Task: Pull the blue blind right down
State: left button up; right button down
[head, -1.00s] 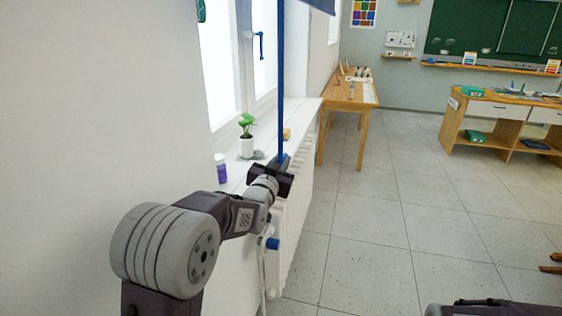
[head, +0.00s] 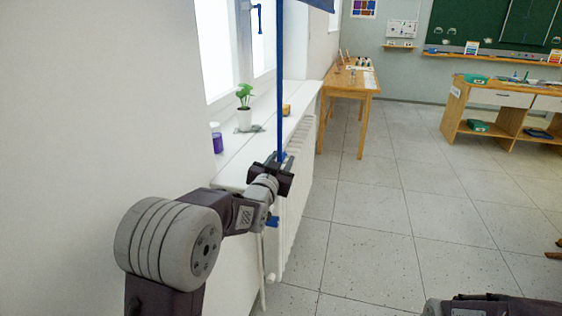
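The blue blind (head: 322,4) shows only as a lower corner at the top edge of the head view; the rest is out of frame. A long blue pull strap (head: 280,80) hangs straight down in front of the window. My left gripper (head: 273,175) is at the strap's lower part, beside the sill's front edge. Its dark fingers appear shut on the strap, and a bit of blue shows at them. The fingertips are partly hidden by the wrist. My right gripper is out of view.
The white sill (head: 232,172) holds a potted plant (head: 245,108) and a purple-labelled bottle (head: 217,138) near my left arm. A wooden table (head: 350,85) stands beyond; the floor to the right is open.

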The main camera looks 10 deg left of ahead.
pick_arm(q)
jog(key=shift+s, duration=0.1)
jog(key=s, duration=0.9)
jog(key=shift+a, duration=0.15)
jog(key=shift+w, duration=0.1)
